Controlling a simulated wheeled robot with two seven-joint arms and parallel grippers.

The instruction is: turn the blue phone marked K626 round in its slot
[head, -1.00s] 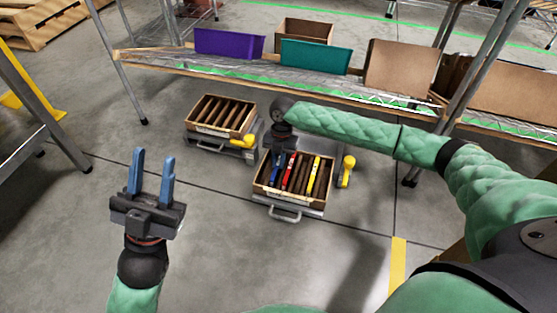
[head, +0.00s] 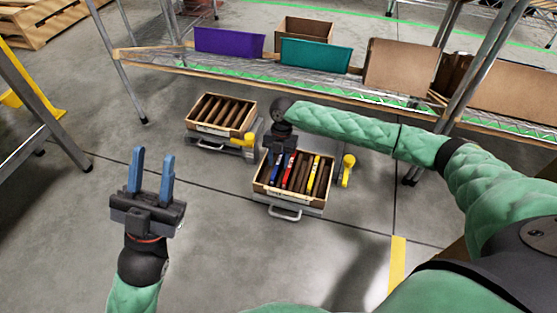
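A blue phone (head: 275,175) stands in the leftmost slot of the near slotted carton (head: 291,200); its marking is too small to read. My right gripper (head: 278,160) points down over the left part of this carton, at the top of the blue phone. Its fingers are blue like the phone and blend with it, so whether they are open, shut or touching it cannot be told. A red phone (head: 290,171) and a yellow phone (head: 314,176) stand in slots further right. My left gripper (head: 152,172) is open and empty, fingers up, over bare floor at left.
A second slotted carton (head: 221,128) sits behind and left, with a yellow lever (head: 244,140) beside it. Another yellow lever (head: 347,170) stands right of the near carton. Behind, a wire shelf holds a purple bin (head: 228,43), a teal bin (head: 315,56) and brown boxes.

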